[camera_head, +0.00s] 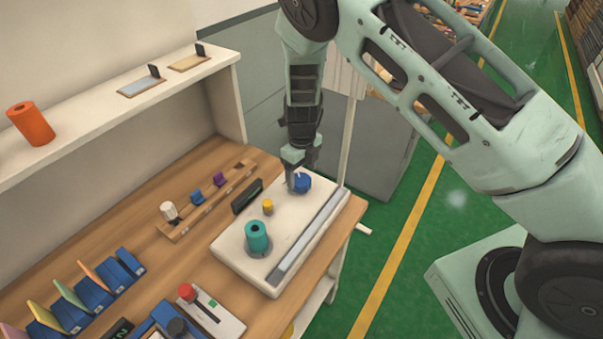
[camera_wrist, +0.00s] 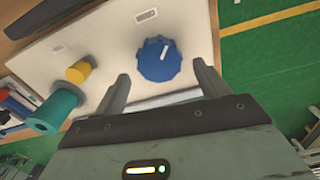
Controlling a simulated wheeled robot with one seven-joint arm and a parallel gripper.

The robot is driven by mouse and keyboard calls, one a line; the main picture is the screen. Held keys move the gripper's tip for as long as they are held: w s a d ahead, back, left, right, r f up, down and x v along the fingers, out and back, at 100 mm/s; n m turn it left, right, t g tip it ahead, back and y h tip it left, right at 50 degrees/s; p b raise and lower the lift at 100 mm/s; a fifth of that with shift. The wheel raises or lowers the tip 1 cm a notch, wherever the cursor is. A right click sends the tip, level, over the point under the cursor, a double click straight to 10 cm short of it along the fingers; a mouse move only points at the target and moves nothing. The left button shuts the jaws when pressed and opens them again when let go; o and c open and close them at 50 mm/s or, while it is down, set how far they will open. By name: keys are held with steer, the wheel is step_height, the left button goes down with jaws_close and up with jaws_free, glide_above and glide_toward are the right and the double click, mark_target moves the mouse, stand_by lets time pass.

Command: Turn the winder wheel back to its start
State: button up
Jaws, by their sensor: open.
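The winder wheel, a blue scalloped knob (camera_head: 303,183), sits on the far right part of a white panel box (camera_head: 240,246) on the wooden bench. In the wrist view the blue knob (camera_wrist: 156,62) carries a white pointer line slanting up and to the right. My gripper (camera_head: 294,180) is pointing down close to the knob. In the wrist view my gripper (camera_wrist: 160,72) is open, one finger on each side of the knob's near part. I see gaps beside the knob and cannot tell its height above the panel.
A small yellow knob (camera_head: 267,206) and a teal spool (camera_head: 257,236) stand on the same panel. A grey strip (camera_head: 308,236) runs along its front edge. A dark display (camera_head: 247,196) stands behind it. An orange cylinder (camera_head: 31,123) stands on the shelf. Green floor is clear to the right.

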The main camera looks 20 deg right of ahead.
mark_target(301, 185)
steer(key=shift+f+p, duration=0.3)
steer(key=shift+f, duration=1.1)
steer(key=shift+c, duration=0.2)
steer(key=c, duration=0.9)
